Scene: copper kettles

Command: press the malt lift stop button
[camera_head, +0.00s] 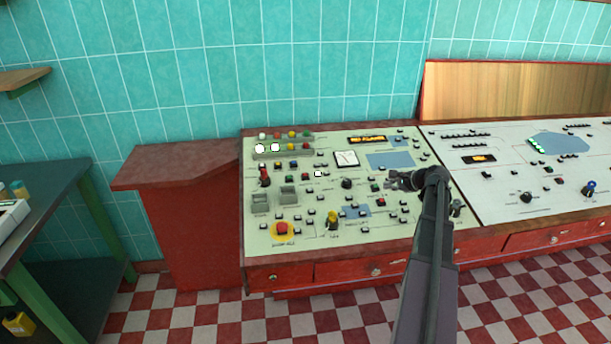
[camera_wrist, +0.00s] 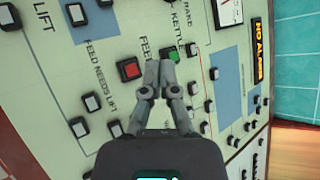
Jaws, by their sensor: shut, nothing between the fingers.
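The sloped control panel (camera_head: 300,246) carries several small buttons. In the wrist view, a square red button (camera_wrist: 130,69) sits just left of my gripper (camera_wrist: 160,64), beside a "FEED" label. A green button (camera_wrist: 169,54) is partly hidden behind the fingertips. A "LIFT" label shows at the upper left, near a pale button (camera_wrist: 76,13). I cannot tell which button is the malt lift stop. My gripper (camera_head: 392,180) is shut and empty over the right part of the panel in the head view. Contact with the panel cannot be told.
A red mushroom button (camera_head: 282,228) on a yellow disc and a yellow knob (camera_head: 332,219) stand up from the panel's front. A red lever (camera_head: 264,176) stands at its left. A second panel (camera_head: 500,210) adjoins at right. A green-legged table (camera_head: 50,220) stands at far left.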

